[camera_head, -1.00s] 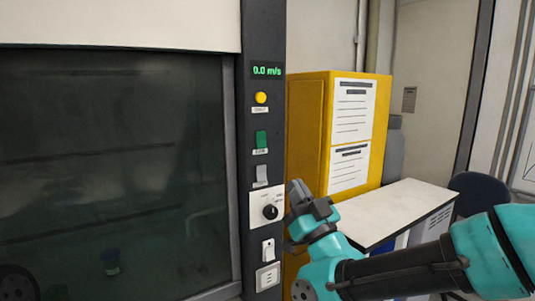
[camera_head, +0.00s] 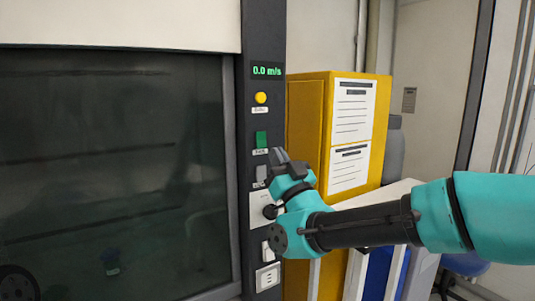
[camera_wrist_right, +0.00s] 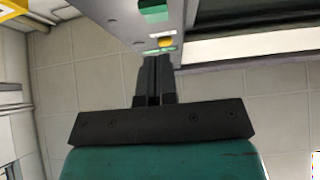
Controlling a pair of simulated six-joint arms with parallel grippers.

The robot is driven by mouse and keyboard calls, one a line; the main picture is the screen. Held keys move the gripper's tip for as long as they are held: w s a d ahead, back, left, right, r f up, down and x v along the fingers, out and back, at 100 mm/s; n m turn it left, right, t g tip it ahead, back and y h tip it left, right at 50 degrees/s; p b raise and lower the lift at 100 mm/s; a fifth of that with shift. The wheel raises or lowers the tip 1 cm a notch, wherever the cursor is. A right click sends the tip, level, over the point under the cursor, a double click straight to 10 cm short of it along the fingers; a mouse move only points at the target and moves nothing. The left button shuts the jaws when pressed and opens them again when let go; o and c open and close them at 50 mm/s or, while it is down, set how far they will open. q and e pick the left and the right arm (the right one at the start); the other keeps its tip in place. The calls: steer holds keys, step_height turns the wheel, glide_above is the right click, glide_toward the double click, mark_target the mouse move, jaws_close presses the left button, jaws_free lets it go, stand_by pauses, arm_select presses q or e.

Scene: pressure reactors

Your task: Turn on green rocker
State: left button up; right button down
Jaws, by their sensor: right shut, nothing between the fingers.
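The green rocker (camera_head: 261,139) is on the dark vertical panel (camera_head: 262,214) of the fume hood, below the yellow button and above a grey rocker. In the right wrist view the green rocker (camera_wrist_right: 154,10) shows at the top, beyond the fingers. My right gripper (camera_head: 277,155) is shut and empty, its tips just below and right of the green rocker in the head view. Whether the tips touch the panel cannot be told. It also shows in the right wrist view (camera_wrist_right: 154,62). My left gripper is not in view.
The yellow button (camera_head: 261,98) and a 0.0 m/s display (camera_head: 267,71) sit above. A yellow cabinet (camera_head: 306,113) stands right of the panel. The hood's glass sash (camera_head: 110,160) is at left.

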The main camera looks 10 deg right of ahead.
steer(key=shift+w+a, duration=0.2)
steer(key=shift+w, duration=0.55)
steer(key=shift+w+a, duration=0.25)
steer(key=shift+w, duration=0.45)
steer(key=shift+w+a, duration=0.2)
steer(key=shift+w, duration=0.55)
steer(key=shift+w+a+f, duration=0.1)
steer(key=shift+w+f, duration=0.2)
steer(key=shift+w, duration=0.35)
steer(key=shift+s, duration=0.1)
steer(key=shift+s+f, duration=0.15)
steer(key=shift+s, duration=0.35)
glide_toward(262, 148)
steer(key=v, duration=0.5)
steer(key=shift+f, duration=0.1)
